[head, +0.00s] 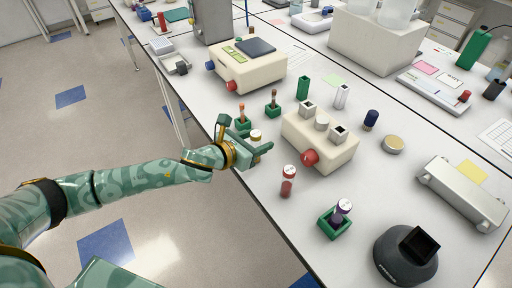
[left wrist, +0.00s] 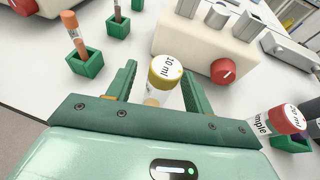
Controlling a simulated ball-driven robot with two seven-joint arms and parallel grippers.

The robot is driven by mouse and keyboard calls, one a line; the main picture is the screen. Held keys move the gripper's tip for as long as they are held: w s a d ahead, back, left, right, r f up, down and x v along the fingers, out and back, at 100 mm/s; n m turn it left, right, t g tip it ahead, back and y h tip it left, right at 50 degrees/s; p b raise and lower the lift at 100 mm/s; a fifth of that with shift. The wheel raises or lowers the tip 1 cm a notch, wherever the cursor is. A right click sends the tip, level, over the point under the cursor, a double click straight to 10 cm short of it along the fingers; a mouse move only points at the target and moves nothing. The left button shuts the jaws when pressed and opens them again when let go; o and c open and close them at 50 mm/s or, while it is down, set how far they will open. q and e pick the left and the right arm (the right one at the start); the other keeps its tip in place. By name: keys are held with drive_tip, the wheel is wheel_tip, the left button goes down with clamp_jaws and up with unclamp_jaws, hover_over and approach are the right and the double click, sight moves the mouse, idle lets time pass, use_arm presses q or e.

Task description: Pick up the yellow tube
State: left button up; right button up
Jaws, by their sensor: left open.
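The yellow-capped tube (head: 256,134) stands upright near the table's front edge, left of the cream block with the red knob. In the left wrist view its yellow cap (left wrist: 165,69), with a white top marked 10 ml, shows between my fingers. My left gripper (head: 246,134) is open, one finger on each side of the tube. The tube's lower part is hidden by the gripper, and I cannot tell whether a finger touches it. My right gripper is not in view.
A red-capped tube (head: 288,182) stands close by to the right. Green holders with an orange-topped tube (head: 242,117) and a brown one (head: 273,100) are just behind. The cream block (head: 318,140) with its red knob is beside the gripper.

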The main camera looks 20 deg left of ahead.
sight(258, 134)
use_arm(q)
drive_tip(key=c, duration=0.9)
drive_tip(key=shift+r, duration=0.1)
drive_tip(key=shift+r, duration=0.25)
drive_tip(key=r, duration=0.1)
drive_tip(key=r+p, duration=0.2)
drive_tip(key=r, duration=0.1)
drive_tip(key=shift+s+d, duration=0.15)
drive_tip(key=shift+d, duration=0.15)
drive_tip(key=s+d+r+p, duration=0.4)
drive_tip(key=d+r, duration=0.4)
drive_tip(key=d, duration=0.4)
drive_tip(key=shift+s+r, duration=0.25)
drive_tip(key=shift+s, duration=0.4)
